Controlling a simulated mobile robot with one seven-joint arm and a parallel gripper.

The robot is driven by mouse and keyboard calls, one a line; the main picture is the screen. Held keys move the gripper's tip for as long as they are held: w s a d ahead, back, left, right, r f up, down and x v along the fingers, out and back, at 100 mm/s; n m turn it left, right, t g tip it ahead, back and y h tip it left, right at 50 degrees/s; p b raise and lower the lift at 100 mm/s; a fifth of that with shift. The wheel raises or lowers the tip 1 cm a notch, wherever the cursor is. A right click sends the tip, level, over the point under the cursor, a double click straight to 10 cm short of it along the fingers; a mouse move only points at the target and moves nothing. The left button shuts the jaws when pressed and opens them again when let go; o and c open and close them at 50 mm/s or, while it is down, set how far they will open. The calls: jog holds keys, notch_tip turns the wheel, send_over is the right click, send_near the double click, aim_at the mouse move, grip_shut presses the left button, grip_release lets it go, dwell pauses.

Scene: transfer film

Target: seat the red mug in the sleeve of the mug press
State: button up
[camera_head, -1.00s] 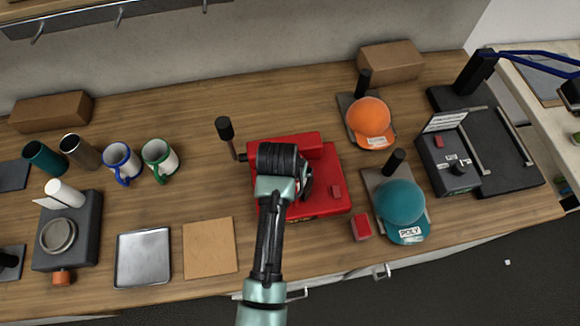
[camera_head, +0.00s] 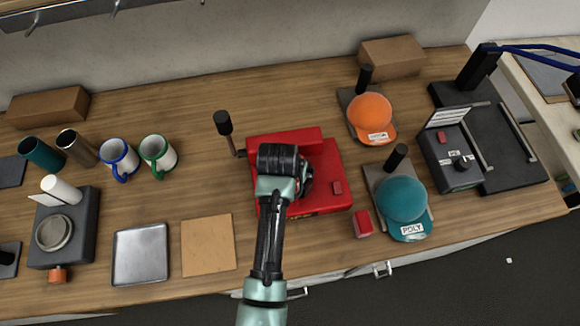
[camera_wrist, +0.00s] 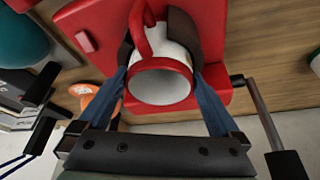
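The red mug, white with a red rim and handle, shows in the wrist view (camera_wrist: 160,86) with its open end toward the camera. My gripper (camera_wrist: 160,78) has its two blue fingers against the mug's two sides, near the rim. The dark curved sleeve (camera_wrist: 184,32) of the mug press lies around the mug's far part. How deep the mug sits is hard to tell. The red mug press (camera_head: 325,165) stands mid-table in the head view, with its black-knobbed lever (camera_head: 223,123) at left. There my gripper (camera_head: 300,185) is over the press, and my wrist hides most of the mug and sleeve.
A blue-rimmed mug (camera_head: 118,158), a green-rimmed mug (camera_head: 158,155) and two tumblers stand at left. An orange cap (camera_head: 370,117) and a teal cap (camera_head: 402,200) sit on presses to the right. A metal tray (camera_head: 141,254) and a brown mat (camera_head: 208,244) lie in front.

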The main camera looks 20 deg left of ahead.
jog(key=shift+s, duration=0.1)
jog(key=b+v, duration=0.2)
jog(key=v, duration=1.1)
dwell(0.4)
